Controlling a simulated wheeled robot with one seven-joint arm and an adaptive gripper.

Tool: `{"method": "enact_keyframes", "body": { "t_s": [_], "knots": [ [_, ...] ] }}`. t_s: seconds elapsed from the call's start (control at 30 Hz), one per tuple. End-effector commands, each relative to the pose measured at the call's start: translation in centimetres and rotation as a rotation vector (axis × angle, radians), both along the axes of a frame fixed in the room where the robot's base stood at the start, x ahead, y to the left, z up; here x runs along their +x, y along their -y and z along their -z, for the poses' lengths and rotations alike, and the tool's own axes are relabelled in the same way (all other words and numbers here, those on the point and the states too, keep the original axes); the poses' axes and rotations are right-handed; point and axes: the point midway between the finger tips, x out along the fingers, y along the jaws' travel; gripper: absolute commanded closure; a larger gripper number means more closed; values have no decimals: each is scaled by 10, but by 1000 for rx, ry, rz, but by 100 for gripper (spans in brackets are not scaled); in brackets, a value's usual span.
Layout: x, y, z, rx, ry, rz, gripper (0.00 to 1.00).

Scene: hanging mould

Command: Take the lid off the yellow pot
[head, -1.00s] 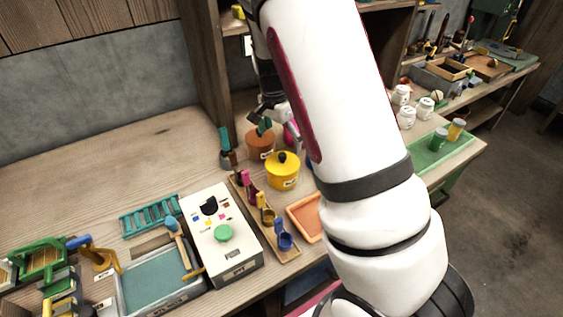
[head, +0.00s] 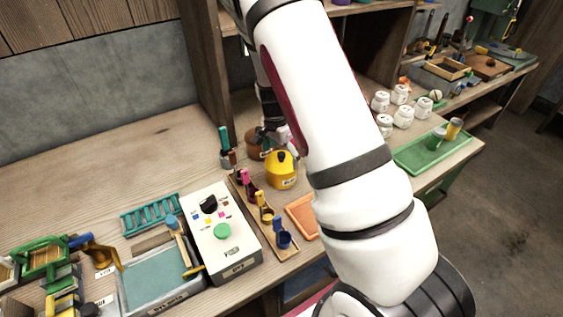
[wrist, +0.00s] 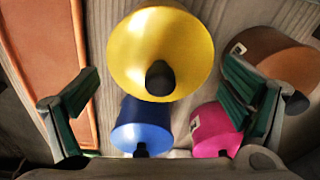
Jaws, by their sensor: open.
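The yellow pot (head: 282,181) stands on the bench, with its yellow lid (wrist: 160,38) on top. The lid's black knob (head: 281,156) shows in the head view, and the knob also shows in the wrist view (wrist: 160,78). My gripper (wrist: 163,103) is open and empty, with green-padded fingers spread on either side of the knob and not touching it. In the head view my gripper (head: 270,136) is just behind and above the pot, partly hidden by my arm.
A brown pot (wrist: 268,58), a pink pot (wrist: 213,130) and a blue pot (wrist: 141,126) stand close by. An orange tray (head: 301,216) and a wooden rack of coloured scoops (head: 280,252) lie in front. White jars (head: 403,117) stand to the right. The bench's back left is clear.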

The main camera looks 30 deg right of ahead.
Motion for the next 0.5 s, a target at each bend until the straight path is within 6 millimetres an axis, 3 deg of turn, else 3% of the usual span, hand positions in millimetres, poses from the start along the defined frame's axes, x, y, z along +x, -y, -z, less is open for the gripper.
{"method": "enact_keyframes", "body": {
  "t_s": [0.03, 0.07, 0.33, 0.37, 0.5],
  "knots": [
    [0, 0, 0, 0, 0, 0, 27],
    [0, 0, 0, 0, 0, 0, 34],
    [-2, 0, 1, 1, -5, 1, 95],
    [-2, 0, 1, 1, -6, 1, 100],
    [-3, 0, 2, 1, -9, 0, 100]
  ]
}}
